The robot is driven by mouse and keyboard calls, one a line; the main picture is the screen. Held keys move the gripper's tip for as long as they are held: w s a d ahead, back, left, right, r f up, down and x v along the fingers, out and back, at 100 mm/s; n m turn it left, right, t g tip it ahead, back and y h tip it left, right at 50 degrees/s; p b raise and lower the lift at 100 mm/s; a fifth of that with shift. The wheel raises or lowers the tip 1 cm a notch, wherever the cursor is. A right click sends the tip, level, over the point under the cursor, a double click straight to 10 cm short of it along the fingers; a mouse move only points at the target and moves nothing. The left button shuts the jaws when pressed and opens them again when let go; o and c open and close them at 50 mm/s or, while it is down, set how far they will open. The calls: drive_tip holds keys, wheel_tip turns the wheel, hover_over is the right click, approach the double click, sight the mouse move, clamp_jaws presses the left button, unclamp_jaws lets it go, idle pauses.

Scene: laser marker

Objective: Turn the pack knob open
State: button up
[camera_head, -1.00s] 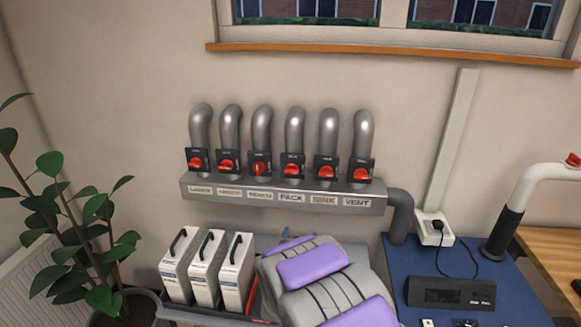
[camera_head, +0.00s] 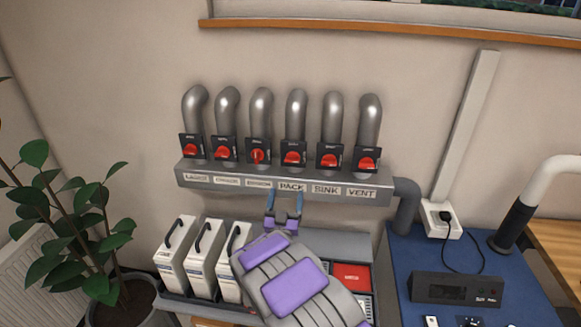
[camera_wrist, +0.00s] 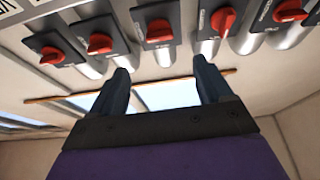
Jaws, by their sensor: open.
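The pack knob (camera_head: 293,157) is the red knob on a black plate, fourth from the left, above the PACK label; its handle lies roughly sideways. In the wrist view, which looks inverted, the pack knob (camera_wrist: 160,30) appears at top centre, beyond and between the fingertips. My gripper (camera_head: 284,198) is open and empty, with its blue-grey fingers pointing up at the manifold's lower edge, just below the PACK label. In the wrist view my gripper (camera_wrist: 161,68) shows both fingers spread apart, with no contact on the knob visible.
Neighbouring knobs are close on both sides: the bench knob (camera_head: 258,156), its handle upright, and the sink knob (camera_head: 329,160), its handle sideways. The grey manifold (camera_head: 222,181) juts from the wall. White cases (camera_head: 173,255), a plant (camera_head: 90,240) and a blue bench (camera_head: 395,270) stand below.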

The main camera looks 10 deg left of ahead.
sight(291, 162)
drive_tip(key=b+x, duration=0.1)
drive_tip(key=x, duration=1.1)
drive_tip(key=shift+b, duration=0.35)
drive_tip(key=c, duration=1)
